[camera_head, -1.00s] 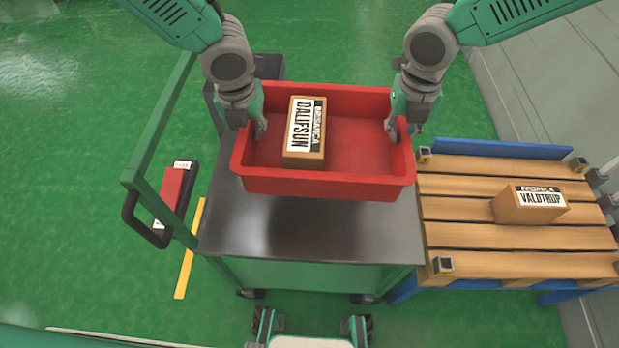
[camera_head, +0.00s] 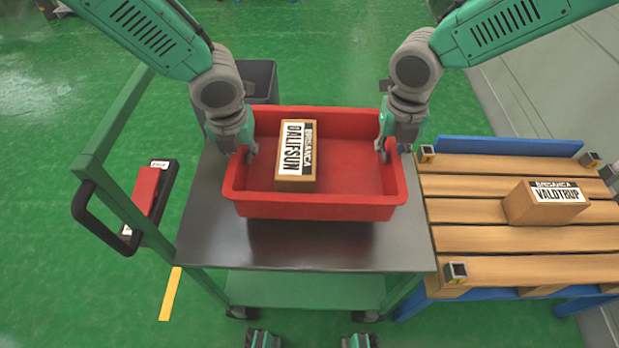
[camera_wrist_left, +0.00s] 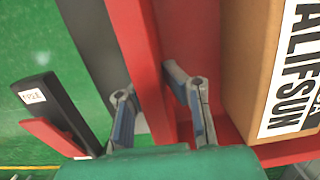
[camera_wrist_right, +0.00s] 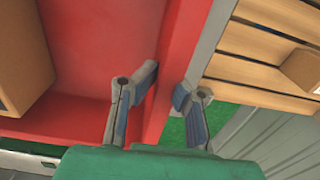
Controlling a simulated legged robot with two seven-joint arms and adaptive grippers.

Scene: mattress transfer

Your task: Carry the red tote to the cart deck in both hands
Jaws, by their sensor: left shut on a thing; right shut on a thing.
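The red tote (camera_head: 318,207) is over the dark deck of the cart (camera_head: 300,247); whether it rests on the deck or hangs just above it I cannot tell. A brown box labelled DALIFSUN (camera_head: 296,183) lies inside, left of the tote's middle. My left gripper (camera_head: 247,155) is shut on the tote's left wall, one finger on each side, as the left wrist view also shows (camera_wrist_left: 155,105). My right gripper (camera_head: 384,152) is shut on the right wall; in the right wrist view its fingers (camera_wrist_right: 160,95) straddle that wall.
A wooden pallet (camera_head: 480,240) on a blue frame stands to the right, with a VALDTRUP box (camera_head: 546,203) on it. The cart's green push handle (camera_head: 115,125) rises at left. A grey bin (camera_head: 262,80) is behind the tote. Bare deck shows in front.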

